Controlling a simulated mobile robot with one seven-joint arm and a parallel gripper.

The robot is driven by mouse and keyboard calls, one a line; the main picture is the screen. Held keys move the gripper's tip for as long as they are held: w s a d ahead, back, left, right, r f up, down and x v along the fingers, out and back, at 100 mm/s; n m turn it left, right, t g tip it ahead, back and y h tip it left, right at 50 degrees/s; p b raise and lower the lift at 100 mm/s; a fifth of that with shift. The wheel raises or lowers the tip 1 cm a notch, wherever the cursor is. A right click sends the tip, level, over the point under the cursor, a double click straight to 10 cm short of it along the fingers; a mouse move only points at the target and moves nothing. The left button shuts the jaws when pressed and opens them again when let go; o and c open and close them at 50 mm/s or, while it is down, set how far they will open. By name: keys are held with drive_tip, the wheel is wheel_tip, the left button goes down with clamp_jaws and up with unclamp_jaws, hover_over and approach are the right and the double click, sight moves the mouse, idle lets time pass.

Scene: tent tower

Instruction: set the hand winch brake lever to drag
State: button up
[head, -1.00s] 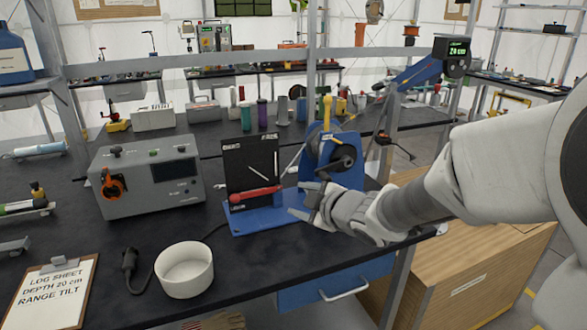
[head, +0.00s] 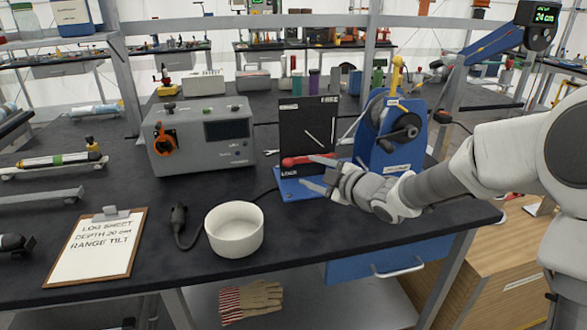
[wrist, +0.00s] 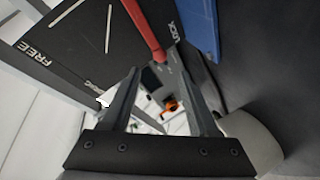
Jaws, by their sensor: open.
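The brake lever (head: 300,160) is a red bar lying near-level across the lower part of an upright black panel (head: 292,130) on a blue base. The panel has white marks and labels; FREE is at the top and LOCK at the bottom, by the lever's left end. The blue winch (head: 372,130) with a black hub stands behind it at right. My gripper (head: 320,174) is open in front of the panel's lower right. In the wrist view the red lever (wrist: 143,28) runs down toward the gap between my fingertips (wrist: 160,65). I cannot tell whether they touch it.
A grey box with an orange knob (head: 200,135) stands left of the panel. A white bowl (head: 234,230), a black plug with cable (head: 180,225) and a clipboard (head: 95,248) lie in front. A blue drawer (head: 385,260) hangs under the bench.

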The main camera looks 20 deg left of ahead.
sight(290, 164)
drive_tip(key=b+x, duration=0.1)
drive_tip(key=x, duration=0.7)
drive_tip(key=shift+w+a, duration=0.15)
drive_tip(key=shift+a, duration=0.1)
drive_tip(key=shift+f, duration=0.1)
clamp_jaws()
drive_tip(key=shift+f, duration=0.25)
idle(0.7)
